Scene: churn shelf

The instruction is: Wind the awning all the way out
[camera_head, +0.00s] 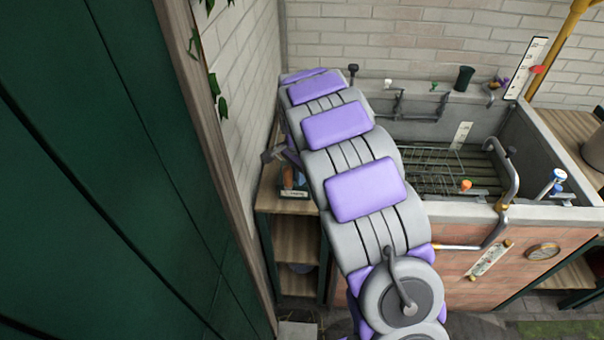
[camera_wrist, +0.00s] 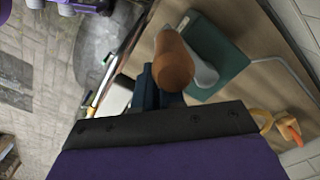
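A brown, rounded handle (camera_wrist: 173,62) on a grey metal piece (camera_wrist: 203,72) shows in the wrist view, just beyond my gripper. My gripper (camera_wrist: 158,92) shows there as a dark blue block at the near end of the handle. The handle overlaps the block in the picture, and I cannot tell whether the fingers are around it or only beside it. In the head view my purple and grey arm reaches to the far left corner and hides most of the gripper area. I cannot make out the awning in either view.
A dark green panel (camera_head: 110,170) fills the left side. A wooden shelf (camera_head: 295,240) stands left of my arm, and a sink basin (camera_head: 555,205) with a wire rack (camera_head: 435,170) is at the right. A green block (camera_wrist: 218,55) lies behind the handle.

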